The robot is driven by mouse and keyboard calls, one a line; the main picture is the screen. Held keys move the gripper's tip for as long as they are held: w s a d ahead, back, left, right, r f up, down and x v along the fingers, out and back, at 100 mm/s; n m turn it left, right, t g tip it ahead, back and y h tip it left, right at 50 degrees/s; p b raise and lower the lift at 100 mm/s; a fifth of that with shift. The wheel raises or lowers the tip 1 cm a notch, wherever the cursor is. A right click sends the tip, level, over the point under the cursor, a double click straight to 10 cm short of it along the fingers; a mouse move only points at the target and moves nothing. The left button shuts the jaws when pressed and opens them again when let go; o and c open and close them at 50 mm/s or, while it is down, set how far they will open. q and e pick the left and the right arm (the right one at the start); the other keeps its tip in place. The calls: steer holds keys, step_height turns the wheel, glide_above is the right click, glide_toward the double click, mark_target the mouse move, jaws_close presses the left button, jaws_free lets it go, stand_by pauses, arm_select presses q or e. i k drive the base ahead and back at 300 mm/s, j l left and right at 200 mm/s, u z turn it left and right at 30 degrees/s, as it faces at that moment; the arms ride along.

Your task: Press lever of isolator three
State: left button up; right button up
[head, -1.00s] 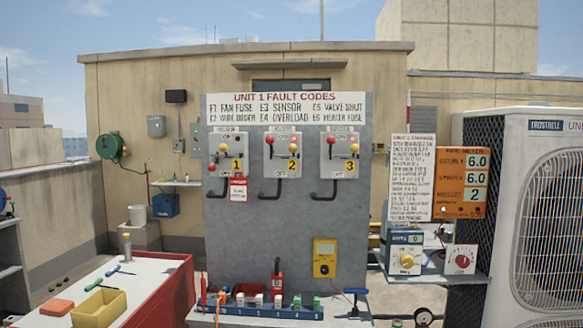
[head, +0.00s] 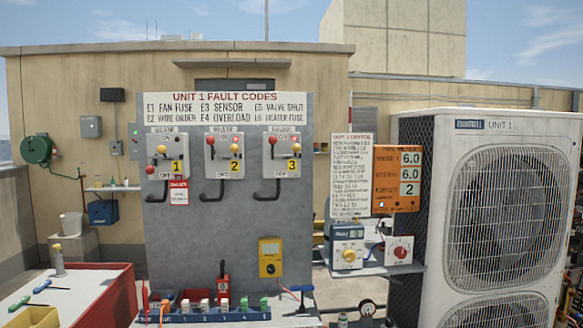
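Isolator three (head: 282,155) is the rightmost of three grey switch boxes on the grey panel. It has a yellow "3" label (head: 294,165). A red-knobbed lever (head: 272,141) stands at its upper left, by the ON mark. Neither of my grippers shows in the head view.
A red tag (head: 179,192) hangs under isolator one. A red-sided bench (head: 118,300) is at left. A large condenser (head: 425,160) fills the right.

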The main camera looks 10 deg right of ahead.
mark_target(272, 140)
steer(key=i+j, duration=0.6)
steer(key=i+j+z, duration=0.1)
steer(key=i+j, duration=1.1)
steer(key=j, duration=0.2)
